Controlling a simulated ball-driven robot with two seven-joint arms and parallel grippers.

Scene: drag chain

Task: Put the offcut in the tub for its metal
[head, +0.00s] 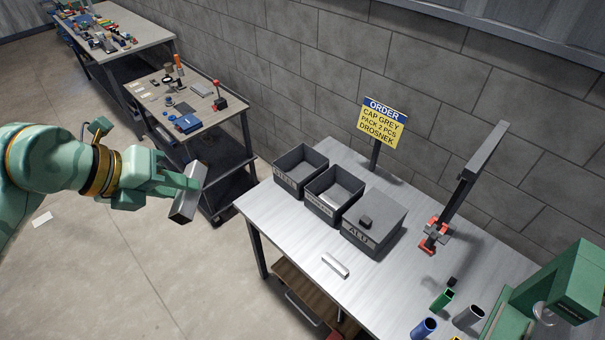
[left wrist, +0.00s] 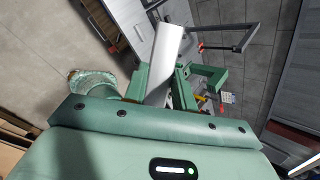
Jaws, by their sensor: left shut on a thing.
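My left gripper (head: 188,184) is shut on a grey metal offcut (head: 184,206), a short straight bar, held in the air left of the bench. The offcut also shows in the left wrist view (left wrist: 168,55), sticking out tilted past the fingers. Three dark grey tubs stand in a row on the bench: a left tub (head: 287,182) with small, hard-to-read lettering, a middle tub (head: 321,206) with an unreadable label and a pale piece inside, and a right tub (head: 358,236) marked ALU. The ALU tub has a flat lid with a dark knob (head: 365,221). My right gripper is not in view.
A silver bar (head: 335,265) lies on the bench (head: 293,244) before the tubs. An order sign (head: 381,122) stands behind them. A red clamp with a tall dark bar (head: 470,170), colored cups and a green machine (head: 565,285) stand right. A cluttered cart (head: 190,105) is behind my gripper.

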